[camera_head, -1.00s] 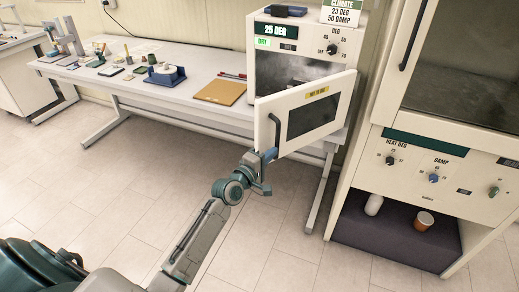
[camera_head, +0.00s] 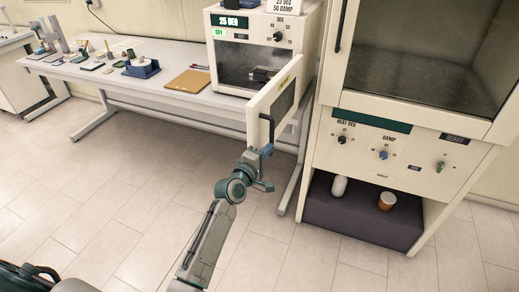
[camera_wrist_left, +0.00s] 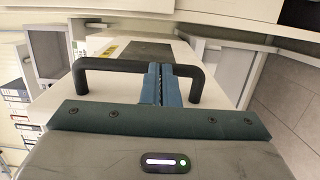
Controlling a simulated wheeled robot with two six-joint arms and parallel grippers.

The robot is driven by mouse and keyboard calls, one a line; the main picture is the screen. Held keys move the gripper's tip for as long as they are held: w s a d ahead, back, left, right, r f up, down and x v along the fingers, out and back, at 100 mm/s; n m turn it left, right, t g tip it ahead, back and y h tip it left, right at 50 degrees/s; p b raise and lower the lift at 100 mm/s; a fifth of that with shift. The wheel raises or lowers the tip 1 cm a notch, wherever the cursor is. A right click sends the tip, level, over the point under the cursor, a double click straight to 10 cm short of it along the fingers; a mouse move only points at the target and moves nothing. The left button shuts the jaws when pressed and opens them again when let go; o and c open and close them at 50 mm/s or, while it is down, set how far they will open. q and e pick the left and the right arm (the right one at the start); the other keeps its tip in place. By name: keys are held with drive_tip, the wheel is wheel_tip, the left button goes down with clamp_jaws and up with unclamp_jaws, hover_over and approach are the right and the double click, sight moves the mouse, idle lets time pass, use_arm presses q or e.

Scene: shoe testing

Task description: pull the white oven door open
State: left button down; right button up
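The white oven (camera_head: 231,47) stands on the right end of the long table. Its white door (camera_head: 262,112) is swung wide open toward me, and the dark chamber (camera_head: 236,64) shows with a dark object inside. My left gripper (camera_head: 262,153) is at the black door handle (camera_head: 270,127). In the left wrist view the blue fingers (camera_wrist_left: 162,84) are closed together around the black handle bar (camera_wrist_left: 120,65), right of its middle. My right gripper is in neither view.
The long table (camera_head: 150,88) holds a brown clipboard (camera_head: 188,82), a blue-based device (camera_head: 142,67) and small items. A tall cabinet (camera_head: 400,160) with knobs stands close at the right, with a white cup and an orange cup (camera_head: 386,201) on its low shelf. The floor in front is clear.

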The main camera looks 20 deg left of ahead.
use_arm(q)
drive_tip(key=shift+w+d+r, duration=0.15)
drive_tip(key=shift+d+r, duration=0.05)
drive_tip(key=shift+d, duration=0.45)
drive_tip(key=shift+w+d+r, duration=0.1)
drive_tip(key=shift+d+r, duration=0.05)
drive_tip(key=shift+d, duration=0.45)
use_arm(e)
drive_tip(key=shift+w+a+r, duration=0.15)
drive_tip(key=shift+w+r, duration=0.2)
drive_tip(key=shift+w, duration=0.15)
use_arm(q)
drive_tip(key=shift+d, duration=0.1)
